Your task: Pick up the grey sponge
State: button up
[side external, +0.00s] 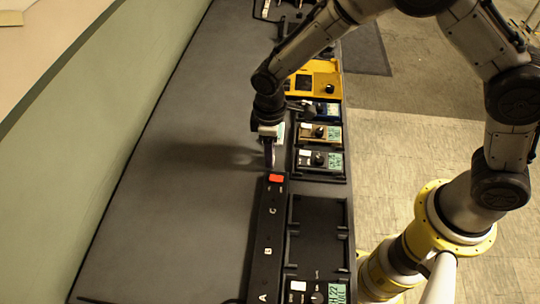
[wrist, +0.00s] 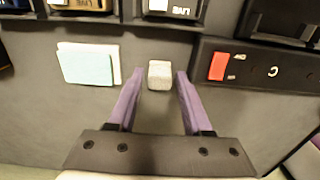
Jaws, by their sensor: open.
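The small pale grey block that looks like the sponge (wrist: 159,75) lies on the dark grey table in the wrist view. It appears midway between the two purple fingertips of my gripper (wrist: 160,78), with a gap on each side. My gripper is open and touches nothing that I can see. In the side external view my gripper (side external: 269,160) points down at the table, left of the row of devices. The sponge cannot be made out there. How high the fingertips are above it is hard to tell.
A pale cyan and white pad (wrist: 88,66) lies left of the sponge. A black strip with a red switch (wrist: 218,66) lies close on the right. Devices in black holders (side external: 320,160) line the table's right side. The table's left side (side external: 185,190) is clear.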

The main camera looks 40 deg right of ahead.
jog(key=shift+f, duration=0.4)
jog(key=shift+c, duration=0.2)
grip_shut()
jog(key=shift+r, duration=0.1)
